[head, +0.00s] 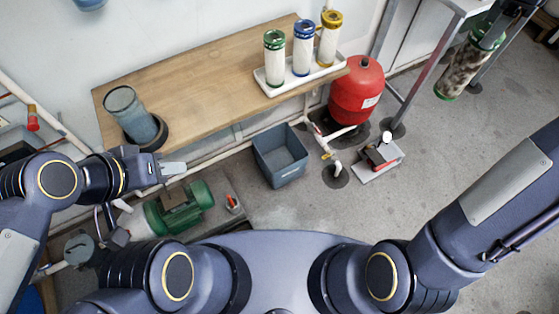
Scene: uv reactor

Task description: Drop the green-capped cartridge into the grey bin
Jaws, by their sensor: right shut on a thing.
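A dirty, brown-stained cartridge with green caps (460,70) hangs tilted at the upper right, above the floor. My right gripper (497,22) is shut on its upper end, and the arm partly hides that end. The open grey bin (290,177) stands on the floor in the middle, in front of the bench, and looks empty. The cartridge is well to the right of the bin and apart from it. My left gripper (172,167) is near the bench's front edge, left of the bin, with nothing seen in it. Its finger gap is unclear.
A white tray (322,77) on the wooden bench (205,78) holds clean green-, blue- and yellow-capped cartridges. A grey cylinder (133,115) stands at bench left. A green pump (180,208) sits left.

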